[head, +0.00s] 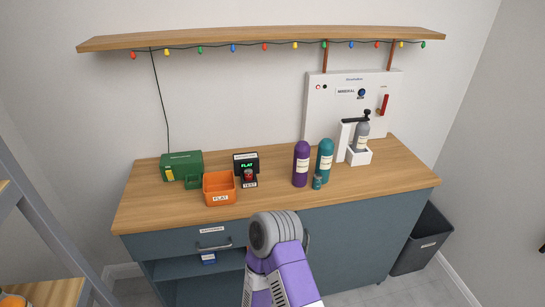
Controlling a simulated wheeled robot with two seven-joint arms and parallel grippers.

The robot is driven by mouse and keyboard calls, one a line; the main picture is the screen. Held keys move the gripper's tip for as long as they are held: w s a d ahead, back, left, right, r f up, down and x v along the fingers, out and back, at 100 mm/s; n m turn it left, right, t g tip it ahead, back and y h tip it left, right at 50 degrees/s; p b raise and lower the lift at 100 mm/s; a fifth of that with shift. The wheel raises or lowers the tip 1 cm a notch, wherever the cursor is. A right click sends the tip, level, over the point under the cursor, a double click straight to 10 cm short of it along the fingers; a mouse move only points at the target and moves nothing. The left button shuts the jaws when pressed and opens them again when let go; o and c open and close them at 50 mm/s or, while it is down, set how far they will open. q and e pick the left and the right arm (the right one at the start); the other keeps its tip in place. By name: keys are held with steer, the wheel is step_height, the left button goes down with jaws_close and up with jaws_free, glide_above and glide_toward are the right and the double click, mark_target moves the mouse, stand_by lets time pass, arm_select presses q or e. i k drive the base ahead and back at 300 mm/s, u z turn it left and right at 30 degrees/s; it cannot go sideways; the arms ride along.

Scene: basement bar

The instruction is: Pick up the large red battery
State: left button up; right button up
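I cannot make out a plain large red battery. A small red part (248,174) shows on the black tester (246,158), which has a green lit display and a TEST label. I cannot tell whether that part is a battery or a button. One of my arms, purple and grey, rises from the bottom centre in front of the cabinet. Its rounded grey joint shows, but no fingers. Neither gripper is in view. The inside of the orange bin (220,199) labelled FLAT looks empty from here.
On the wooden counter (150,211) stand a green box (182,164), a purple bottle (301,167), a teal bottle (324,157) and a white bottle stand (357,157). A shelf (260,37) hangs above. A dark bin (420,243) stands at right.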

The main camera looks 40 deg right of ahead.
mark_target(248, 172)
steer(key=z, duration=1)
steer(key=i, duration=0.9)
steer(key=z, duration=1)
